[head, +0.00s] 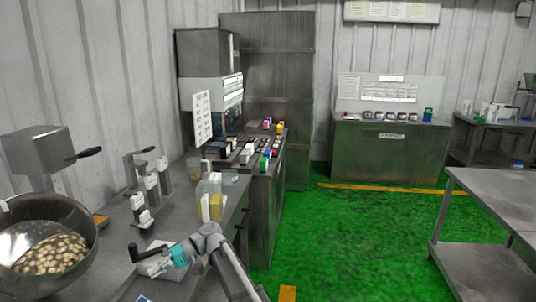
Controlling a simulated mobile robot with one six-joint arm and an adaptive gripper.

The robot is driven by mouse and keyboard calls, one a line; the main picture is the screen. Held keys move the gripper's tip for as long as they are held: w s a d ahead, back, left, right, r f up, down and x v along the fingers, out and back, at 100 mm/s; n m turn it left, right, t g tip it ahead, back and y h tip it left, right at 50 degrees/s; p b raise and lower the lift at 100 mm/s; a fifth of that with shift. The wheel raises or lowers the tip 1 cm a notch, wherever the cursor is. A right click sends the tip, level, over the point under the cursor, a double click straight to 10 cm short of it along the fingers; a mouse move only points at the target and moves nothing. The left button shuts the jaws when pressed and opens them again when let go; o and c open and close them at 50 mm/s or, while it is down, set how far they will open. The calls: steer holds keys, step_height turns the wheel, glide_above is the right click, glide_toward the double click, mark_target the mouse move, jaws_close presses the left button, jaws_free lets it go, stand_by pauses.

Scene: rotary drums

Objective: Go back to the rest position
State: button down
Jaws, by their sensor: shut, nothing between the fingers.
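My gripper (152,264) is at the lower left of the head view, at the end of my grey arm with its teal band. It is low over the metal counter (116,222), close to a pale box-like thing. It is small and partly merged with the things behind it. It looks shut, and I see nothing held in it. I cannot tell whether it touches the counter.
A steel drum (45,250) with pale round pieces stands at the left. A lever stand (147,185) and a jug with yellow contents (210,199) are on the counter near my arm. Green floor (350,235) lies open before a steel table (497,195).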

steer(key=d+f+m+t+h+p, duration=0.2)
steer(key=d+f+t+p, duration=0.15)
steer(key=d, duration=0.85)
steer(key=d+f+m+t+h+p, duration=0.2)
steer(key=d+m+t+h, duration=0.15)
steer(key=d, duration=0.75)
steer(key=s+d+m+t+h+p, duration=0.1)
steer(key=s+d+h+p, duration=0.1)
steer(key=d, duration=1)
steer(key=s+d+m+t+h+p, duration=0.1)
steer(key=s+d+t+h+p, duration=0.1)
steer(key=d, duration=1.1)
steer(key=s+h, duration=0.1)
steer(key=h, duration=0.1)
steer(key=shift+f+t+h, duration=0.2)
steer(key=shift+t+h, duration=0.1)
steer(key=shift+h, duration=0.05)
